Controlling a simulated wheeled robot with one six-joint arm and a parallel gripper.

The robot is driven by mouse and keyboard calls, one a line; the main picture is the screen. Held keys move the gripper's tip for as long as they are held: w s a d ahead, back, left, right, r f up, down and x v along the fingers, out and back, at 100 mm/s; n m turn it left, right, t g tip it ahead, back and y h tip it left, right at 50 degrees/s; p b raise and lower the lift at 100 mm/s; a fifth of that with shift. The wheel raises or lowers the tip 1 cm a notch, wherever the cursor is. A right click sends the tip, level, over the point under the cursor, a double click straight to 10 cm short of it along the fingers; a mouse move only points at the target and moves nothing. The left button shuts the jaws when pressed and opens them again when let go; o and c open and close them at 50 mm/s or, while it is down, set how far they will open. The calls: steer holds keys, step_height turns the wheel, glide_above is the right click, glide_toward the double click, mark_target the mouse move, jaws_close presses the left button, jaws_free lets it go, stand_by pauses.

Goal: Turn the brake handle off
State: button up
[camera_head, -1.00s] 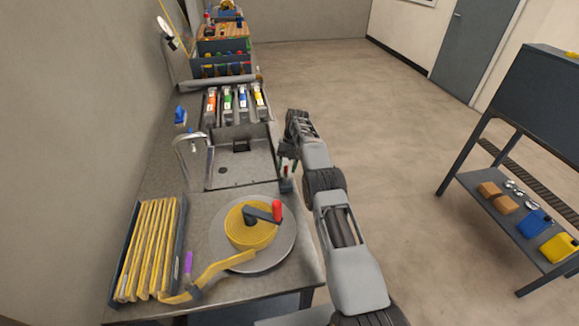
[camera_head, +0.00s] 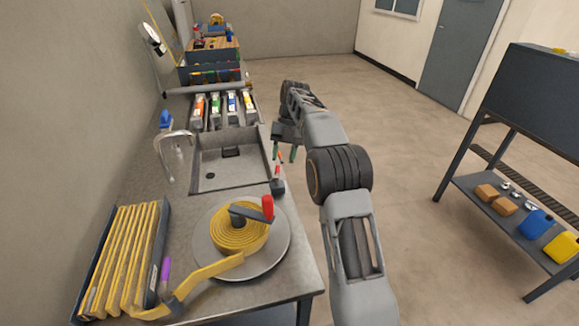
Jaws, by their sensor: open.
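A small brake handle with a red grip (camera_head: 277,174) stands up from a dark base (camera_head: 277,187) on the bench's right edge, beside the sink. My gripper (camera_head: 285,156) is open, its greenish fingers pointing down just above and beyond the handle. A small orange-red bit shows by the fingers. No contact with the handle is clear from this view. A larger red crank grip (camera_head: 267,207) sits on the reel with the coiled yellow strap (camera_head: 238,232), nearer to me.
The bench (camera_head: 190,205) runs along the left wall with a sink (camera_head: 229,165) and faucet (camera_head: 172,150). A rack of yellow folded straps (camera_head: 125,250) is at front left. A dark shelf stand (camera_head: 510,215) is at right. Open floor lies between.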

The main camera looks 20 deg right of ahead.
steer(key=s+r+b, duration=0.1)
steer(key=s+r, duration=0.2)
steer(key=s, duration=0.3)
steer(key=shift+s+b, duration=0.2)
steer(key=shift+b, duration=0.15)
